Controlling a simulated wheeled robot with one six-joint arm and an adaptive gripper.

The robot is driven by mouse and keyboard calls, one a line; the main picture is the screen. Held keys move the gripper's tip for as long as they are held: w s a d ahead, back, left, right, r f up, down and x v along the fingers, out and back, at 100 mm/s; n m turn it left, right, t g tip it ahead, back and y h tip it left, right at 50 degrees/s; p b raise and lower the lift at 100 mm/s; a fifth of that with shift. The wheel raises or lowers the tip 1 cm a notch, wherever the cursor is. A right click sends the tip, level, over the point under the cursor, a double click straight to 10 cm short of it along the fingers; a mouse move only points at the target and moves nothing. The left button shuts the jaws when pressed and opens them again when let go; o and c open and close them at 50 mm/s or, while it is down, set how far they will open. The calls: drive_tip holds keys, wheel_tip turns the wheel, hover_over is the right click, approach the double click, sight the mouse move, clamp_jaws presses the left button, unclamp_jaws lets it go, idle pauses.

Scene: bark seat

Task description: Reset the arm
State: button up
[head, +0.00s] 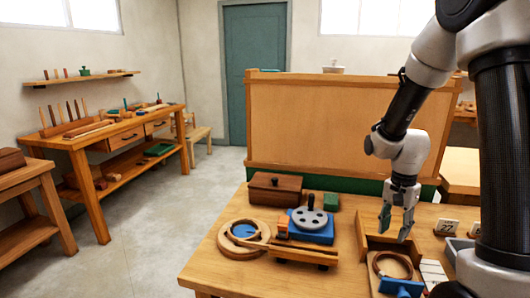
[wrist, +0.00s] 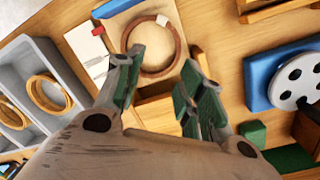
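My gripper (head: 395,221) hangs down over the right part of the wooden workbench (head: 215,262), at the end of my bent arm. Its two fingers with green pads are spread apart, with nothing between them. In the wrist view the open gripper (wrist: 158,95) is above the bench, near a brown ring (wrist: 150,70) that lies in a wooden tray. The ring also shows in the head view (head: 378,265), below and in front of the gripper. The fingers look clear of the ring and tray.
A blue block with a grey holed disc (head: 309,217), a dark lidded box (head: 275,188), a green cube (head: 331,201) and a round wooden piece (head: 229,240) stand left of the gripper. A grey two-compartment tray (wrist: 62,62) holds rings. A tall wooden panel (head: 340,125) rises behind.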

drive_tip(key=s+a+r+n+t, duration=0.2)
drive_tip(key=s+r+n+t, duration=0.3)
drive_tip(key=s+r+n, duration=0.5)
drive_tip(key=s+r, duration=0.7)
drive_tip(key=r, duration=0.3)
drive_tip(key=shift+s+a+r+n, duration=0.15)
drive_tip(key=shift+s+r+n, duration=0.05)
drive_tip(key=shift+r+n, duration=0.2)
